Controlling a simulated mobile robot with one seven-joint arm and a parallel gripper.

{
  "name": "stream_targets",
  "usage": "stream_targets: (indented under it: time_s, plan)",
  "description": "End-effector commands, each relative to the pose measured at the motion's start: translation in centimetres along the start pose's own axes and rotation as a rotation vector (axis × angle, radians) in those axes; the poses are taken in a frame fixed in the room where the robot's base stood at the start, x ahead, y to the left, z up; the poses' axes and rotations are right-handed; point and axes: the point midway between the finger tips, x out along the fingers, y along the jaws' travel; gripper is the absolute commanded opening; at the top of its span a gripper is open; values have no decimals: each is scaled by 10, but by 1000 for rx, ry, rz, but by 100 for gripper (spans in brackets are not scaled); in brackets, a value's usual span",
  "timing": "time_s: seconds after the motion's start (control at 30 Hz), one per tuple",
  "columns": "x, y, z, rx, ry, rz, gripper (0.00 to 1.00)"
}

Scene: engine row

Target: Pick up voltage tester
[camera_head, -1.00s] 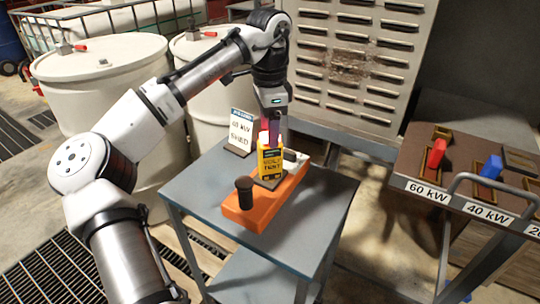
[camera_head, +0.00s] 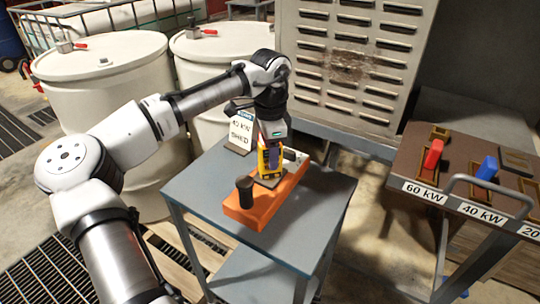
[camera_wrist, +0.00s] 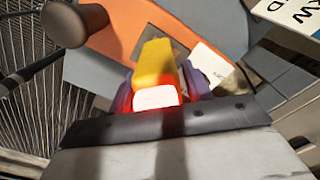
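The yellow voltage tester (camera_head: 263,163) stands upright on an orange base (camera_head: 243,215) on the grey cart. In the wrist view the tester (camera_wrist: 155,65) is seen from above, with a red-glowing pale end close to the gripper. My gripper (camera_head: 271,152) points down over the tester, its purple fingers low beside it. In the wrist view the fingers of my gripper (camera_wrist: 160,85) lie on both sides of the tester, very close to it. Whether they press on it cannot be told. The tester's lower end is partly hidden.
A black knob (camera_head: 245,190) stands on the front of the orange base. A "40 kW SHED" sign (camera_head: 241,131) stands behind. White drums (camera_head: 105,80) are at left, a louvred cabinet (camera_head: 350,60) behind, and a switch panel (camera_head: 465,170) at right. The cart top's right side is clear.

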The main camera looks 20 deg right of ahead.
Motion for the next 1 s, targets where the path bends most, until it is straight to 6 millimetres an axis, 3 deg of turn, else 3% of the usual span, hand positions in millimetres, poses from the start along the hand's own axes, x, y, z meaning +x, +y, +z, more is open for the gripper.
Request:
stream_targets:
  time_s: [0.03,0.3,0.37,0.57,0.77,0.87,1.0]
  plan:
    - [0,0,0,0,0,0,42]
    - [0,0,0,0,0,0,8]
    - [-1,0,0,0,1,0,3]
    - [-2,0,0,0,1,-1,3]
    - [-16,-1,-1,-1,2,-2,3]
    - [-33,0,-1,1,4,-2,3]
    - [-72,-1,-2,1,5,-2,3]
